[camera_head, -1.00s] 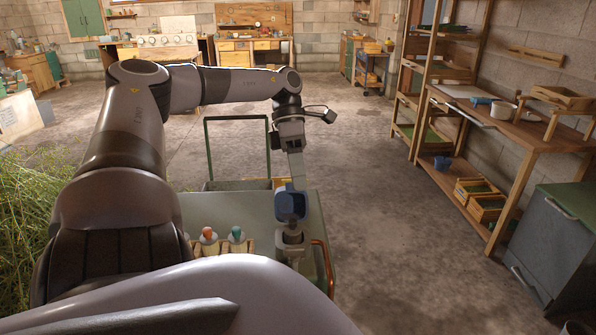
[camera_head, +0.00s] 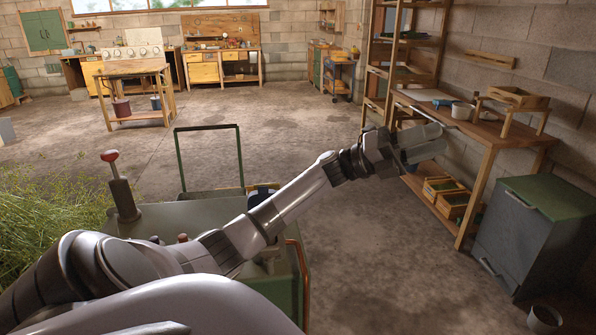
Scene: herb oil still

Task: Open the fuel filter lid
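My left gripper (camera_head: 424,143) is at the end of the arm reaching across to the right. It is above the floor, in front of the wooden workbench in the picture, well away from the green cart (camera_head: 160,215). Its pale end parts overlap from this angle, so I cannot tell whether it is open or shut. A dark blue part (camera_head: 262,194) shows on the cart, mostly hidden behind my arm. I cannot make out a fuel filter or its lid for sure. My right gripper is not in view.
A lever with a red knob (camera_head: 110,156) stands on the cart's left. The wooden workbench (camera_head: 478,125) and a grey cabinet with a green top (camera_head: 535,230) are at right. Tall grass (camera_head: 45,215) is at left. The middle floor is clear.

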